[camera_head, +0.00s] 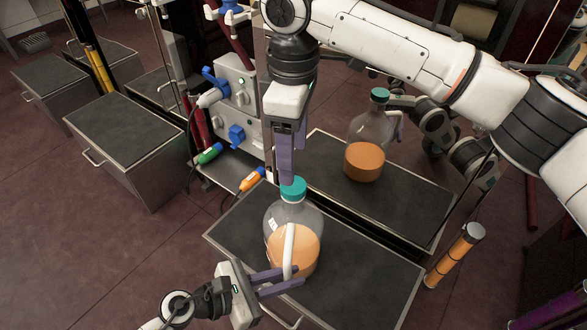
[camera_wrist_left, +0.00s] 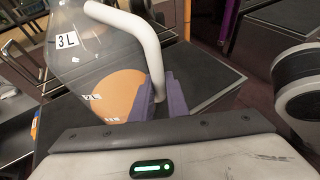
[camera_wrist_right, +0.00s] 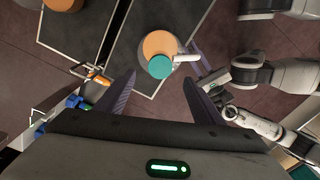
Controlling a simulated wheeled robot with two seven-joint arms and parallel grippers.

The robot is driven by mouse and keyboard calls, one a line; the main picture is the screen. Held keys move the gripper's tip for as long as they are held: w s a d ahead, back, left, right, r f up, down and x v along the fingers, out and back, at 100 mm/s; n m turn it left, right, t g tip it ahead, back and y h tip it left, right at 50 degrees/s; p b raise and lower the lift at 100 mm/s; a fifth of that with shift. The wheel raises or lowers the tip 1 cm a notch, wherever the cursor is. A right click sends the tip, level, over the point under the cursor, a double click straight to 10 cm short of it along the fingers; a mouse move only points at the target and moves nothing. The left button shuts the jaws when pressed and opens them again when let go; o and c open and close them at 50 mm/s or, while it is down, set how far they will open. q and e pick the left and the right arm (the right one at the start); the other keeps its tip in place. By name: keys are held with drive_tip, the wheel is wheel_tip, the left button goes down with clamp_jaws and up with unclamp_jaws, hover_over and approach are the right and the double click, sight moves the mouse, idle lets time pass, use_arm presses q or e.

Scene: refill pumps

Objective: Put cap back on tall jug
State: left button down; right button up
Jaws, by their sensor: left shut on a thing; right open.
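The clear jug (camera_head: 292,222) with orange liquid stands upright on the dark cart top (camera_head: 350,280). Its teal cap (camera_head: 293,187) sits on the neck; I cannot tell how tightly. My left gripper (camera_head: 286,281) is shut on the jug's white handle (camera_head: 289,250). The handle also shows between the fingers in the left wrist view (camera_wrist_left: 140,35), beside a "3 L" label. My right gripper (camera_head: 286,168) points down just above the cap, open and empty. In the right wrist view the cap (camera_wrist_right: 160,67) lies between and beyond the open fingers.
A mirror-like panel behind the cart shows what looks like a reflected jug (camera_head: 368,140). A white pump unit (camera_head: 238,95) with blue knobs stands at the back left. Green (camera_head: 209,154) and orange (camera_head: 251,180) items lie near it. An orange cylinder (camera_head: 455,255) stands right of the cart.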

drive_tip(key=shift+r, duration=2.4)
use_arm(q)
drive_tip(key=c, duration=1.6)
unclamp_jaws()
drive_tip(key=shift+c, duration=0.2)
drive_tip(key=p+v, duration=0.2)
drive_tip(key=v, duration=0.8)
drive_tip(key=shift+s, duration=0.2)
use_arm(e)
drive_tip(key=shift+r, duration=0.9)
use_arm(q)
drive_tip(key=shift+a, duration=0.1)
